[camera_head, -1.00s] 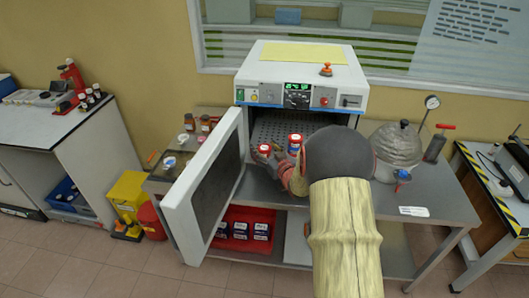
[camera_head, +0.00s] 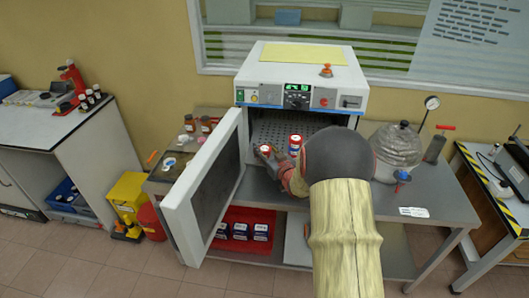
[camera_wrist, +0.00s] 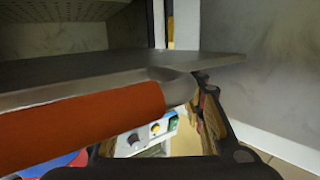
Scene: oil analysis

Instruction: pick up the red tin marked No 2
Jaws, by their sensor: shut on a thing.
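A red-lidded tin (camera_head: 264,149) is at my gripper (camera_head: 266,157), in front of the open oven chamber in the head view. The number on either tin is too small to read. In the wrist view, a finger of my gripper shows at the right edge of a large orange-red cylindrical shape (camera_wrist: 80,122), which I cannot identify for sure.
The white oven (camera_head: 300,80) stands on a grey bench (camera_head: 440,205). Its open door (camera_head: 207,190) stands close left of my gripper. A glass dome vessel (camera_head: 396,150) and a gauge (camera_head: 432,102) are at the right. A red bin (camera_head: 235,238) sits on the lower shelf.

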